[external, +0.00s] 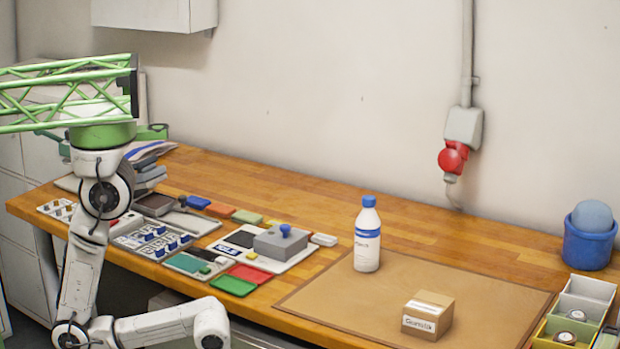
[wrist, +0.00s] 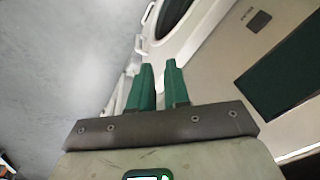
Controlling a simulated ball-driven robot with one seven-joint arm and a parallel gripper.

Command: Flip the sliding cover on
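I cannot pick out a part that is clearly the sliding cover in either view. In the external view, a grey block with a blue knob (external: 283,241) sits on a pale board on the wooden workbench, among several flat coloured pieces.
A white bottle with a blue cap (external: 367,236) and a small carton (external: 428,315) stand on a brown mat (external: 480,285). Small bins (external: 587,290) and a blue bucket (external: 588,245) stand at the right. A dark green panel (wrist: 282,75) shows in the wrist view.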

